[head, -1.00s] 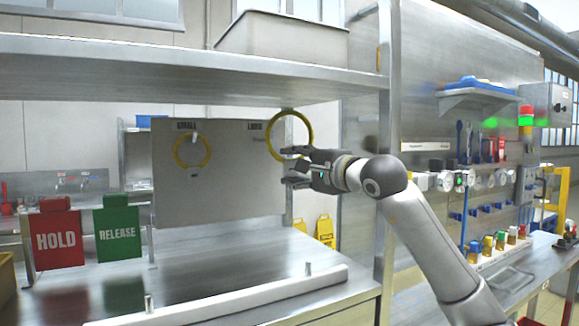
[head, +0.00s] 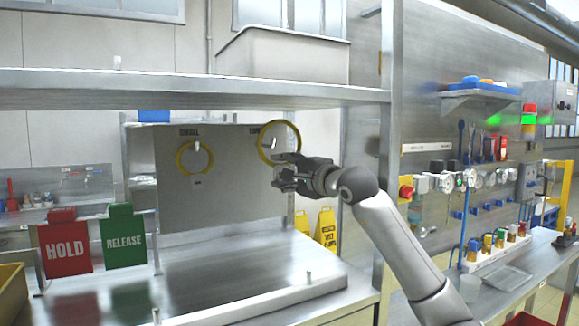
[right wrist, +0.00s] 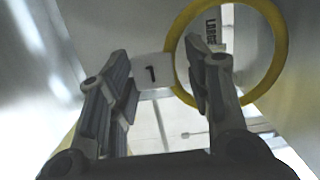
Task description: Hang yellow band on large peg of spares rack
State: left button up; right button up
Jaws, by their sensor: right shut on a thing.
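The yellow band (head: 299,141) is a thin ring held upright by my right gripper (head: 278,170) in front of the spares rack (head: 228,195), a grey panel. The band also shows in the right wrist view (right wrist: 282,48), with its left side between the fingers. My right gripper is shut on the band's lower part. The large peg (head: 274,143), under a partly covered label, shows through the band's opening. I cannot tell whether the band is around the peg or still in front of it. My left gripper is not in view.
Another yellow ring (head: 180,160) hangs at the small peg (head: 196,146), left on the same panel. A shelf (head: 180,88) with a grey bin (head: 285,55) runs above. Red HOLD (head: 65,248) and green RELEASE (head: 123,235) signs stand left. A metal post (head: 391,130) stands right.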

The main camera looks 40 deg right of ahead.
jog(key=w+d+f+p, duration=0.2)
jog(key=w+f, duration=0.2)
jog(key=w, duration=0.3)
dwell(1.1)
jog(key=shift+d+f, duration=0.1)
jog(key=shift+f, duration=0.05)
jog(key=o, duration=1.1)
jog(key=o, duration=0.5)
jog(key=shift+o, duration=0.2)
